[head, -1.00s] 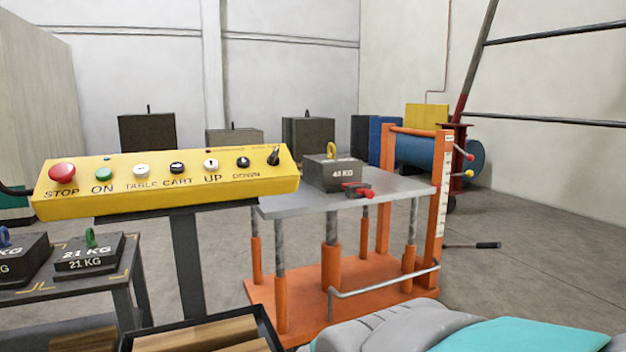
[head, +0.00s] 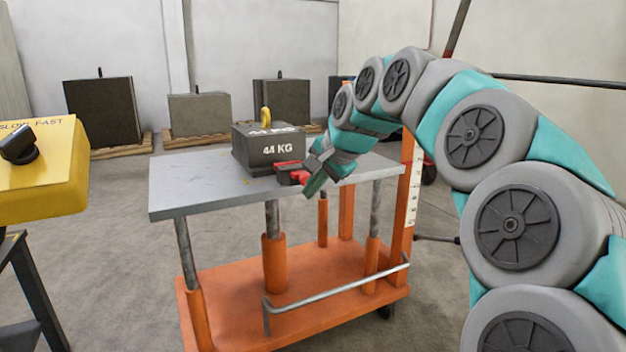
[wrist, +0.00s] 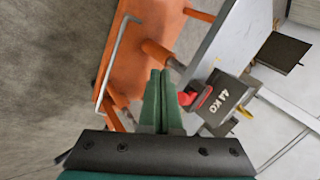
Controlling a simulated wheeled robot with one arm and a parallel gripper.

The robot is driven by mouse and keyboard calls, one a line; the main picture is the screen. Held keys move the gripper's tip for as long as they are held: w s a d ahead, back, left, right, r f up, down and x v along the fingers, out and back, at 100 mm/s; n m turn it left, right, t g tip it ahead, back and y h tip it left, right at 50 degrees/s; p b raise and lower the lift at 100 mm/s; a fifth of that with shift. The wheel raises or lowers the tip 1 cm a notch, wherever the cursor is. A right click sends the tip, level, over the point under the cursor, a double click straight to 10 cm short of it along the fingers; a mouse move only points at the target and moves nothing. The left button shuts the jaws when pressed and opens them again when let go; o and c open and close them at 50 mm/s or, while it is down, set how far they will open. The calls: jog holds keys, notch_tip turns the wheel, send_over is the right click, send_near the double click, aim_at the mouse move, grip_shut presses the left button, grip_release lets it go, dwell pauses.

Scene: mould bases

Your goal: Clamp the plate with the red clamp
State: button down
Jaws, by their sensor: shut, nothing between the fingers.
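The plate, a dark grey block marked 44 KG (head: 268,152) with a yellow lifting ring, rests on the grey lift-table top. It also shows in the wrist view (wrist: 226,104). The red clamp (head: 288,173) is at the block's front right corner, near the table edge. In the wrist view its red knob and lever (wrist: 189,98) lie along the block. My gripper (head: 312,190) is just right of the clamp. In the wrist view its green fingers (wrist: 163,78) are together and empty, left of the knob. A small gap to the knob shows there.
The orange lift cart (head: 240,300) has a grey handle bar (head: 335,290) in front and an orange upright (head: 408,190) at right. A yellow control box (head: 45,180) stands at left. Several dark blocks sit on pallets behind. Floor between box and cart is clear.

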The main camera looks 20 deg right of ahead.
jog(key=w+d+r+m+t, duration=0.1)
jog(key=w+d+r+m, duration=0.1)
jog(key=d, duration=0.2)
jog(key=w+d+r+m+t, duration=0.1)
jog(key=w+d+r+m, duration=0.1)
jog(key=d, duration=0.3)
jog(key=h, duration=0.1)
send_near(304, 172)
jog(key=f, duration=0.3)
jog(key=s+f, duration=0.1)
jog(key=shift+a+f, duration=0.2)
jog(key=shift+f, duration=0.2)
jog(key=shift+w, duration=0.1)
jog(key=shift+w+a+r+p, duration=0.15)
jog(key=shift+w+p, duration=0.6)
jog(key=shift+w, duration=0.55)
jog(key=shift+w+d+r+p, duration=0.1)
jog(key=shift+w+p, duration=0.65)
jog(key=shift+w, duration=0.5)
